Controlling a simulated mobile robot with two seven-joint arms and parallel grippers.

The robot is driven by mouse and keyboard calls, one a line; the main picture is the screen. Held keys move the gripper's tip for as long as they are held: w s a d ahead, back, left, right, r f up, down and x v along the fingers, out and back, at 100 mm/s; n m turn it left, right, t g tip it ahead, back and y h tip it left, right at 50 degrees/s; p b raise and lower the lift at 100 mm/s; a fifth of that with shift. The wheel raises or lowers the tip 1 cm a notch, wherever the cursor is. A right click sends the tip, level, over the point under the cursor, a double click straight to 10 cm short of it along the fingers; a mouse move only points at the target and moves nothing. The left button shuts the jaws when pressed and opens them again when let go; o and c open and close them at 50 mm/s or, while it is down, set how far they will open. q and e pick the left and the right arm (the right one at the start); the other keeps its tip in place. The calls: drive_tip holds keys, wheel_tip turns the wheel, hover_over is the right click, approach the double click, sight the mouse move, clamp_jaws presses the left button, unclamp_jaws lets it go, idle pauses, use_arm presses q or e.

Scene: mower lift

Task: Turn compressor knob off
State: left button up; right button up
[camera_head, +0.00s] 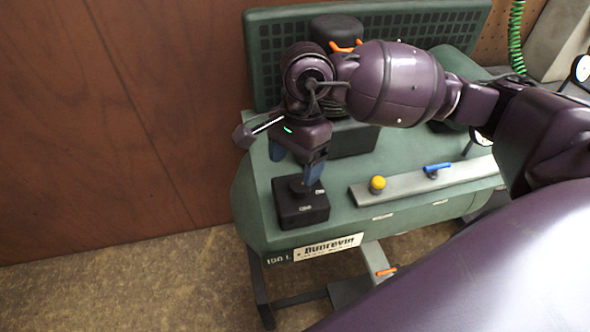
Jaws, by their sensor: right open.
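The green compressor (255,205) fills the middle of the view. A black box (304,210) sits on its near left end, with a dark round knob (299,187) on top. My right gripper (295,165), with blue fingertips, is open and hangs just above the knob from the far side. One fingertip comes down beside or over the knob. I cannot tell whether it touches. The gripper partly hides the knob, so its setting is unclear. My left gripper is not in view.
A grey bar (405,187) on the tank carries a yellow knob (377,184) and a blue-handled valve (437,168). A green grille (390,28) stands behind. An orange-handled valve (387,271) is low in front. A brown wall (100,110) and bare floor lie left.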

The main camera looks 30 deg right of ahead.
sight(300, 187)
drive_tip(key=shift+t+h, duration=0.5)
drive_tip(key=shift+h, duration=0.4)
drive_tip(key=d+f, duration=0.1)
drive_tip(key=f, duration=0.1)
drive_tip(key=w+f, duration=0.1)
drive_tip(key=f, duration=0.2)
drive_tip(key=w+d+f, duration=0.1)
drive_tip(key=f, duration=0.1)
drive_tip(key=shift+d+f+b, duration=0.3)
drive_tip(key=shift+f+b, duration=0.05)
drive_tip(key=shift+b, duration=0.05)
drive_tip(key=shift+f, duration=0.8)
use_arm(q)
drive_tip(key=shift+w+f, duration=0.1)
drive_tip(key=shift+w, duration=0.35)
use_arm(e)
drive_tip(key=c, duration=0.9)
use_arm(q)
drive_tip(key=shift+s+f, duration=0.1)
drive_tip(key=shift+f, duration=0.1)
